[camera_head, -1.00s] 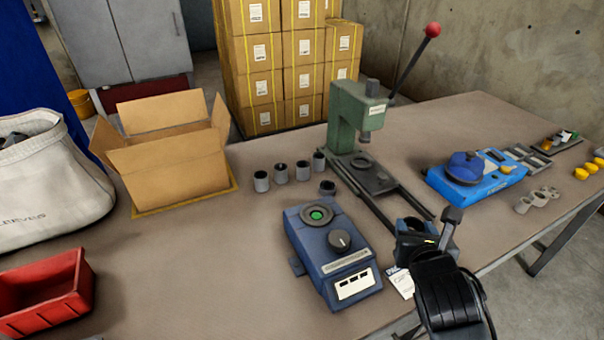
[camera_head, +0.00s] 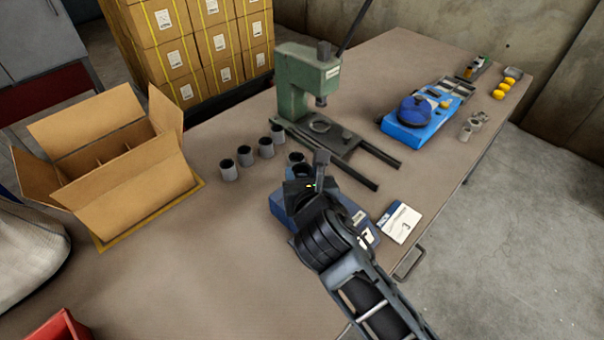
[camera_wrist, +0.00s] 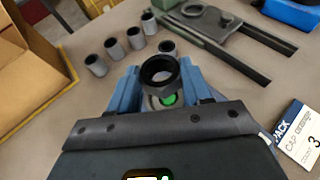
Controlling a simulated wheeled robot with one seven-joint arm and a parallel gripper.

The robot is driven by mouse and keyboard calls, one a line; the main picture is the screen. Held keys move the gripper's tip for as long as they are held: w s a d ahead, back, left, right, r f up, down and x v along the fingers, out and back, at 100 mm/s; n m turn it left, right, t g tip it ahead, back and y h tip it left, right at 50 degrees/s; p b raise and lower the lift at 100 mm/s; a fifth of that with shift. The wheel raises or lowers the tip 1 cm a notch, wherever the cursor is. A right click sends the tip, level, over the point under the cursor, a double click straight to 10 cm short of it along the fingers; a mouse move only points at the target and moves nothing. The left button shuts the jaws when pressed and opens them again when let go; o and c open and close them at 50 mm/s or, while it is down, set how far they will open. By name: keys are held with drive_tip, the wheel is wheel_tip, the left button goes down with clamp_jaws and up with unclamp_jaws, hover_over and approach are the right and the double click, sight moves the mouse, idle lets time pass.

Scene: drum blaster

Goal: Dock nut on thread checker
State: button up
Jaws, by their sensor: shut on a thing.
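The nut (camera_wrist: 159,73), a dark grey ring, is held between the blue fingers of my gripper (camera_wrist: 160,82) in the wrist view. The thread checker (camera_head: 281,207) is a blue box on the table. In the head view my gripper (camera_head: 308,184) and wrist are over it and hide most of its top. In the wrist view a green spot (camera_wrist: 168,99) on the checker shows just below the nut's ring. The nut appears above the checker, but I cannot tell how large the gap is or whether they touch.
Several grey cylinders (camera_head: 265,147) stand left of the green press (camera_head: 300,85), with one close behind the checker. The press rails run beside my gripper. A white-and-blue card (camera_head: 399,222) lies right. An open carton (camera_head: 115,165) stands left. The front table is clear.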

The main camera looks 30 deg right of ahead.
drive_tip(key=shift+f+b, duration=1.9)
drive_tip(key=shift+b, duration=0.05)
drive_tip(key=shift+p, duration=1.15)
drive_tip(key=shift+f, duration=0.5)
drive_tip(key=o, duration=0.9)
drive_tip(key=shift+s, duration=0.1)
drive_tip(key=shift+p+v, duration=1.65)
drive_tip(key=shift+v, duration=1.2)
drive_tip(key=shift+p+v, duration=1.15)
drive_tip(key=shift+v, duration=1.45)
drive_tip(key=shift+f, duration=0.1)
